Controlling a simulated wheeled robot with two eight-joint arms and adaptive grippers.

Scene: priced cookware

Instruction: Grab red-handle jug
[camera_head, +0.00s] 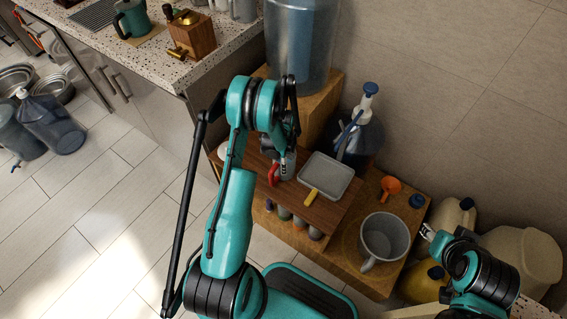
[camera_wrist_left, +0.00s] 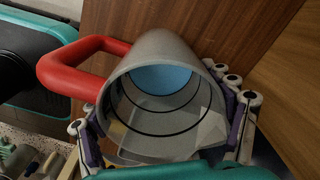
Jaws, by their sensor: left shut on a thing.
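The grey jug (camera_wrist_left: 128,78) with the red handle (camera_wrist_left: 70,66) fills the middle of the left wrist view, its open mouth facing the camera and its inside showing a blue bottom. My left gripper (camera_wrist_left: 168,128) is shut around the jug body, with fingers on both sides and the handle outside them. In the head view the jug (camera_head: 288,166) is small and partly hidden under my left gripper (camera_head: 283,157), at the brown wooden shelf (camera_head: 331,209). Its red handle (camera_head: 273,174) points left. My right gripper (camera_head: 428,232) is at the lower right, away from the jug; its opening is unclear.
A grey square pan (camera_head: 326,174) with a yellow handle lies right of the jug. A blue spray bottle (camera_head: 361,135) stands behind it. A large grey mug (camera_head: 384,239), an orange scoop (camera_head: 390,186) and bottles (camera_head: 458,213) are further right. The speckled counter (camera_head: 165,70) is at upper left.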

